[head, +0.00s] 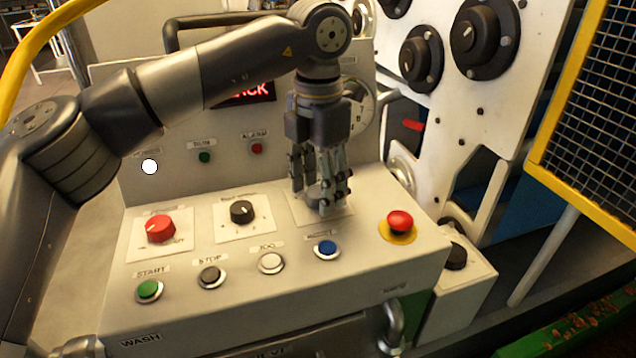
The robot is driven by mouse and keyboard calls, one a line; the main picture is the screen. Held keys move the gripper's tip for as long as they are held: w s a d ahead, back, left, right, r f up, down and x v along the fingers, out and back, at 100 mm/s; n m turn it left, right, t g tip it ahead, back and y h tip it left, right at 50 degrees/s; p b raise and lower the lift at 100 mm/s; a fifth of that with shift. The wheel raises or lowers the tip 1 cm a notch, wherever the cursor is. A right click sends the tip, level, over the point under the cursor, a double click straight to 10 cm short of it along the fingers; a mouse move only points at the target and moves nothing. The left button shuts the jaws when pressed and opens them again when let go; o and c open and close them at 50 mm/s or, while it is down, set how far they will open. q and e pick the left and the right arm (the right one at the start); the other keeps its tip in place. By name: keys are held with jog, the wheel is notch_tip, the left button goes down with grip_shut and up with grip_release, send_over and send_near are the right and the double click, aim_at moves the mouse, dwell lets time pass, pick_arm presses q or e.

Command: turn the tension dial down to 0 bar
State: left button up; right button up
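My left gripper (322,194) points straight down over the third dial plate (337,212), at the right of the row of knobs on the sloped panel. Its fingers stand around a small greyish knob that they mostly hide, so I cannot tell whether they grip it. That dial's pointer and scale are hidden, and its label cannot be read. A red knob (160,228) and a black knob with a white mark (241,211) sit to its left on their own plates. Their labels are too small to read. My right gripper is out of view.
Below the knobs are the green start (149,289), dark stop (210,275), white (271,261) and blue (327,248) buttons. A red emergency button (400,220) stands at the right. A red-lettered display (248,93) and a gauge (361,106) are partly hidden behind my arm.

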aim_at(318, 191)
pick_arm(q)
notch_tip(318, 191, up, 12)
dwell(0.7)
